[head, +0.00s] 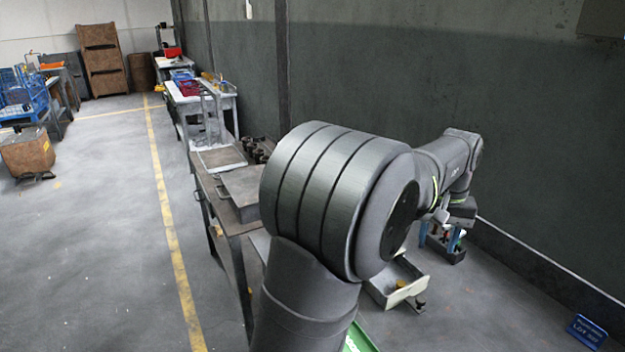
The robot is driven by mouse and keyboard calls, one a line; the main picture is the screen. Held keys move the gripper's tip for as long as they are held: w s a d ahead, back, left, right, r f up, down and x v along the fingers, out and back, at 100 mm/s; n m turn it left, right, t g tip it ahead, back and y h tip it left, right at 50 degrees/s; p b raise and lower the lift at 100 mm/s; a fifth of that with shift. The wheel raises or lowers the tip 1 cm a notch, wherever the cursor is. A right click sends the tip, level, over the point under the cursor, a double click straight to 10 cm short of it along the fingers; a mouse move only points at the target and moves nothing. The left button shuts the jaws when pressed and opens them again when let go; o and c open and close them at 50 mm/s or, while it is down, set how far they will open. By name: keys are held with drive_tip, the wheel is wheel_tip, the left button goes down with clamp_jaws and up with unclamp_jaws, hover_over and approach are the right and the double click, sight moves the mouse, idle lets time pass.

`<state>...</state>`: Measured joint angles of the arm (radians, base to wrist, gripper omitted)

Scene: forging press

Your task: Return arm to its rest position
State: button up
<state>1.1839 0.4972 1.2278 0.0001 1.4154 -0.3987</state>
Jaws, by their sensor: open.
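My arm fills the middle of the head view, with a large dark rounded joint in front and the forearm reaching right and away toward the wall. My gripper (446,216) is at the far end of the arm, small and partly hidden by the wrist. It is open, and I see nothing held in it. It is above a dark low holder (446,252) with blue uprights and small coloured items; I cannot tell the gap between them.
A workbench (236,222) with metal plates runs left of my arm. A pale open box (393,283) is below the forearm. Left of the yellow floor line (168,215), the floor is mostly clear.

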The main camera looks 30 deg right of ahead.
sight(421, 298)
wheel_tip(421, 298, down, 17)
drive_tip(key=shift+f, duration=0.2)
idle(0.6)
wheel_tip(421, 298, up, 18)
drive_tip(key=shift+f, duration=0.25)
idle(0.5)
drive_tip(key=shift+f, duration=0.15)
